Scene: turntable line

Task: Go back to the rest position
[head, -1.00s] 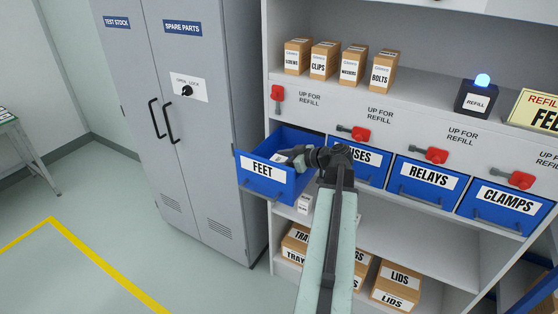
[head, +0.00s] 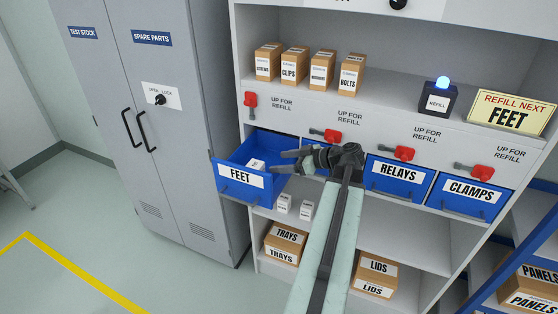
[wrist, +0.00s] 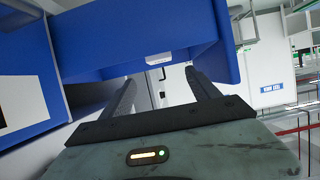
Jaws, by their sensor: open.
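My gripper (head: 285,162) is open and empty. It points left at the right side of the pulled-out blue FEET bin (head: 240,178), near its rim. A small white box (head: 257,165) lies inside that bin. In the wrist view my two fingers (wrist: 163,88) stand apart with nothing between them, close to the blue bin wall (wrist: 130,30). A small white box (wrist: 160,59) shows there beyond the fingers. My forearm and gripper hide most of the bin right of FEET.
RELAYS (head: 398,178) and CLAMPS (head: 468,193) bins are pushed in. The red lever (head: 250,103) above FEET is upright; the others lie sideways. Two small white boxes (head: 284,203) sit on the shelf below. A grey cabinet (head: 165,110) stands left. A blue lamp (head: 442,83) is lit.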

